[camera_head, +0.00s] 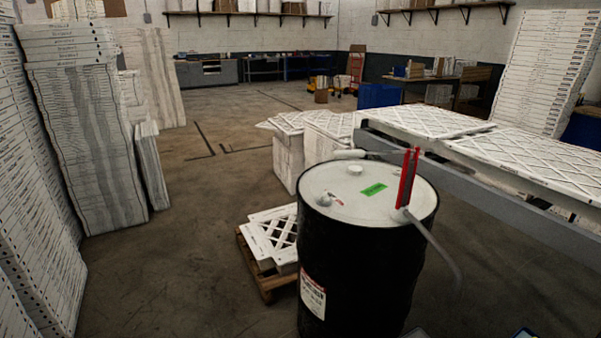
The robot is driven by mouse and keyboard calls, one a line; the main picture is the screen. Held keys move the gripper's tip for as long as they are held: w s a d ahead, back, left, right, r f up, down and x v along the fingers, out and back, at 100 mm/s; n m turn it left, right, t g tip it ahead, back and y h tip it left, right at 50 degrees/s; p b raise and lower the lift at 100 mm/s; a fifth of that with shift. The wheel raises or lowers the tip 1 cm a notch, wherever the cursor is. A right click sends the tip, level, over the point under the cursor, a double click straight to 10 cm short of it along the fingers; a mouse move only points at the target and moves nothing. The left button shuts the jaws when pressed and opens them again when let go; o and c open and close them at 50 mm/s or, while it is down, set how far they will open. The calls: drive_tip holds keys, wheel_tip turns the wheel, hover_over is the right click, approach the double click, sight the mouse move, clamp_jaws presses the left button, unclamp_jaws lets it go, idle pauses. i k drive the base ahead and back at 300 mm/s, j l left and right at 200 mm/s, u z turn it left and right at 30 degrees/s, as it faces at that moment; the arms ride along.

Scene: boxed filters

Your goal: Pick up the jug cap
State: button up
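A black drum (365,265) with a white top stands right of centre. A small round white cap-like piece (355,169) sits on the far part of its top. A smaller pale piece (323,199) lies near the left rim. I cannot tell whether either is the jug cap, and no jug is clearly visible. My gripper is not recognisable in the view; only small dark shapes show at the bottom edge, and I cannot tell what they are.
A red hand pump (407,180) with a grey hose rises from the drum's right side. A pallet (264,277) with white filters is left of the drum. A conveyor-like table (480,180) carries filters behind it. Filter stacks (85,140) line the left. The floor between is clear.

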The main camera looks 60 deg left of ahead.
sight(356, 170)
drive_tip(key=u, duration=1.8)
drive_tip(key=i+j+u, duration=0.25)
drive_tip(key=j, duration=0.15)
drive_tip(key=j+u, duration=0.3)
drive_tip(key=j, duration=0.15)
drive_tip(key=i+j+u, duration=0.75)
drive_tip(key=i+u, duration=0.15)
drive_tip(key=i+j+z, duration=0.15)
drive_tip(key=i, duration=0.5)
drive_tip(key=i+z, duration=0.4)
drive_tip(key=i+j+z, duration=0.1)
drive_tip(key=i+z, duration=0.3)
drive_tip(key=i+j+z, duration=0.1)
drive_tip(key=z, duration=0.3)
drive_tip(key=i+j+z, duration=0.2)
drive_tip(key=z, duration=0.25)
drive_tip(key=i+j+z, duration=0.15)
drive_tip(key=z, duration=0.25)
drive_tip(key=i+j+z, duration=0.1)
drive_tip(key=j+z, duration=0.55)
drive_tip(key=z, duration=0.15)
drive_tip(key=i, duration=0.05)
